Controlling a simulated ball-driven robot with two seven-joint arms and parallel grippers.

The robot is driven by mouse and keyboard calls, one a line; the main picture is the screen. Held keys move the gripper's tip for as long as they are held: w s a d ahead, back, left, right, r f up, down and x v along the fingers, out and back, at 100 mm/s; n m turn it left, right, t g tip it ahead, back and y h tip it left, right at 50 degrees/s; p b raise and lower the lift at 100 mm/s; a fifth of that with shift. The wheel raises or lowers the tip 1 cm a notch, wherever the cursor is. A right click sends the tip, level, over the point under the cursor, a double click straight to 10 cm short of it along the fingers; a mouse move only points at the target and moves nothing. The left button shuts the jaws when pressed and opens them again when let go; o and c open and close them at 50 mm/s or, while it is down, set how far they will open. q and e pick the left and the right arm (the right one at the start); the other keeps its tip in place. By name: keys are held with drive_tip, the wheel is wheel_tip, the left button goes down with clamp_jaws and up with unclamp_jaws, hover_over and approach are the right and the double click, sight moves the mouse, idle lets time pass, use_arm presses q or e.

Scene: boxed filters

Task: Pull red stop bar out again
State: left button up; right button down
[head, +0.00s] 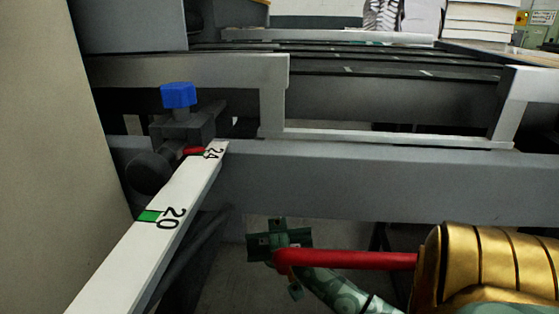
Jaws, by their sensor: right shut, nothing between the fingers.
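A long red bar (350,260) lies level across the lower right of the head view, with its rounded left end in front of my right gripper. I take it for the red stop bar, though I cannot tell what it is fixed to. A small red piece (195,151) also shows beside the 24 mark on the white scale. My right gripper (279,240), dark green, is shut and empty below the grey beam. The bar overlaps it in the picture; I cannot tell whether they touch. My left gripper is not in view.
The white scale (120,265) with marks 20 and 24 slants up from lower left. A blue knob (178,95) on a dark clamp stands above it. The grey beam (400,180) crosses the middle. Dark rollers (400,72) lie behind, with white stacks (490,22) at the back right.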

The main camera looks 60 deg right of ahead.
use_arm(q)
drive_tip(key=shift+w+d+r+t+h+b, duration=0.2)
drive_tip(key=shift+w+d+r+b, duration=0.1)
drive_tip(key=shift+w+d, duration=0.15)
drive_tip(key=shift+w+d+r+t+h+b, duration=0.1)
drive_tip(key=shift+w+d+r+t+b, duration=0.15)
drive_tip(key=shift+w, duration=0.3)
use_arm(e)
drive_tip(key=v, duration=0.7)
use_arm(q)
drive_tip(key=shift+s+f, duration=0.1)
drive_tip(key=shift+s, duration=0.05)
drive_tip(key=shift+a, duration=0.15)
use_arm(e)
drive_tip(key=shift+f+t, duration=0.1)
drive_tip(key=shift+t, duration=0.2)
